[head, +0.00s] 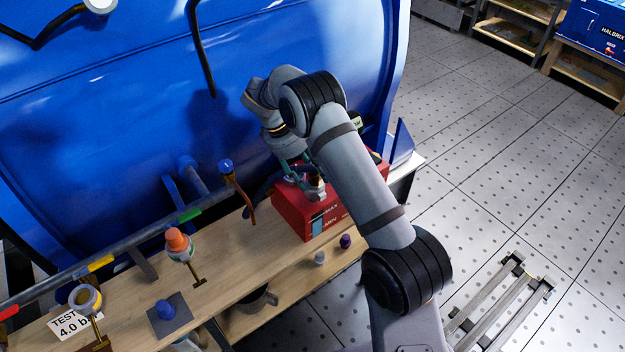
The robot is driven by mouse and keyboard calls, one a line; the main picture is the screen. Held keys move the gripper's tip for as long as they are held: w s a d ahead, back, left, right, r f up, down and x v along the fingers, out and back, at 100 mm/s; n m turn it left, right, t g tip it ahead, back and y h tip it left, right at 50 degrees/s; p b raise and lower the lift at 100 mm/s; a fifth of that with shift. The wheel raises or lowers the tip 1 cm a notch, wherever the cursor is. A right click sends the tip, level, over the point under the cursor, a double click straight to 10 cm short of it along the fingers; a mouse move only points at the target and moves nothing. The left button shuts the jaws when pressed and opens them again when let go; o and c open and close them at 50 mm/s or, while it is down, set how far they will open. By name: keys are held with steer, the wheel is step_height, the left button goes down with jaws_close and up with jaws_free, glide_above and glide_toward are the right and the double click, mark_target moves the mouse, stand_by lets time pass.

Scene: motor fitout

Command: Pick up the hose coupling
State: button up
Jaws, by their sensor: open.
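My gripper (306,181) reaches down over the red box (318,222) at the right end of the wooden bench. Its jaws are open, and the wrist partly covers them. A small metallic fitting (317,190) shows at the fingertips, above the box top. It may be the hose coupling, but it is too small and too covered to be sure. I cannot tell whether the fingers touch it. A dark blue curved piece (262,188) lies against the left side of the box, partly hidden.
A large blue tank (130,110) stands right behind the bench (240,262). A brown upright piece with a blue cap (238,190), an orange-topped fitting (178,243) and a blue knob on a grey plate (166,311) stand left.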

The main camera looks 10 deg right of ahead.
steer(key=shift+c, duration=1)
jaws_close()
steer(key=shift+r, duration=0.1)
